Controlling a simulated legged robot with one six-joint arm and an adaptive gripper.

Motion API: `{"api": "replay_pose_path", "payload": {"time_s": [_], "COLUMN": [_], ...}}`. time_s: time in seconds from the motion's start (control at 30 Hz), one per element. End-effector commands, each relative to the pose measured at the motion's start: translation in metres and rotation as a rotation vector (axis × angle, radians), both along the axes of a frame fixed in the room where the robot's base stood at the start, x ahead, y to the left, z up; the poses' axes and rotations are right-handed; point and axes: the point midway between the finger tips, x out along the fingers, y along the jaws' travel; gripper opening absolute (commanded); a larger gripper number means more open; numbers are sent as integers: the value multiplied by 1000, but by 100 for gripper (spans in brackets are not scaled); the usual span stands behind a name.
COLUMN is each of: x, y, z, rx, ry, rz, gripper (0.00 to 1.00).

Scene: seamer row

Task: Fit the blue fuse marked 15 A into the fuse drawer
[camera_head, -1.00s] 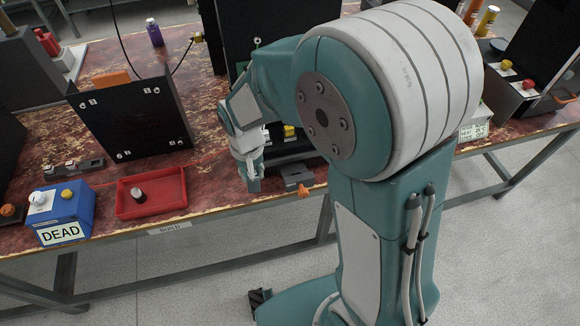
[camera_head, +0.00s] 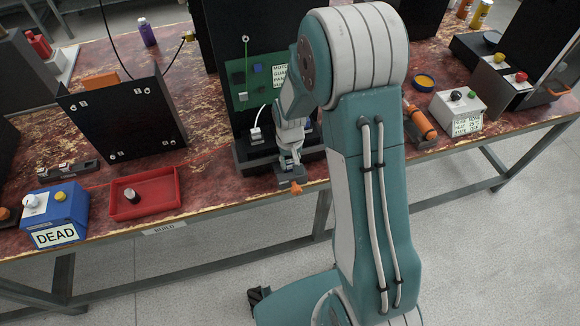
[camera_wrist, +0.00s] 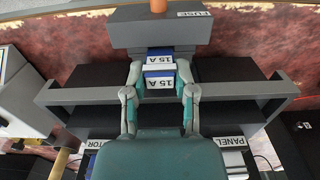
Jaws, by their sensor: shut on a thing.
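In the wrist view the blue fuse (camera_wrist: 160,82) with white 15 A labels lies between the fingers of my gripper (camera_wrist: 160,68), which is shut on it. Two 15 A labels show, one above the other; I cannot tell whether both belong to one part. The grey fuse drawer (camera_wrist: 140,36), marked FUSE, is pulled out, with the fuse at its inner edge. I cannot tell whether the fuse is seated or just above. In the head view my gripper (camera_head: 289,166) is over the drawer (camera_head: 287,182) at the table's front; the fuse is hidden there.
The black panel with a green board (camera_head: 250,85) stands just behind my gripper. A red tray (camera_head: 172,203) and a blue DEAD box (camera_head: 70,212) are to the left. A grey-white button box (camera_head: 458,108) and an orange cylinder (camera_head: 420,124) are to the right.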

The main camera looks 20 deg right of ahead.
Motion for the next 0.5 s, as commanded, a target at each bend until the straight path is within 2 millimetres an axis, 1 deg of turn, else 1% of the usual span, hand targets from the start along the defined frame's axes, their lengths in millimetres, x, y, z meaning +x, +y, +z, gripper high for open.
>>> {"api": "replay_pose_path", "payload": {"time_s": [0.13, 0.17, 0.2, 0.37, 0.4, 0.47, 0.5], "x": [0, 0, 1, 1, 1, 1, 1], "y": [-1, -1, -1, -1, -1, -1, -1], "z": [-25, -29, -32, -32, -32, -32, -32], "rx": [-1, -1, -1, -1, -1, -1, 0], "ry": [4, 4, 2, -1, -1, -1, -1], "rz": [1, 1, 1, 1, 1, 1, 1], "gripper": [12, 7, 1, 0, 40, 67, 70]}}
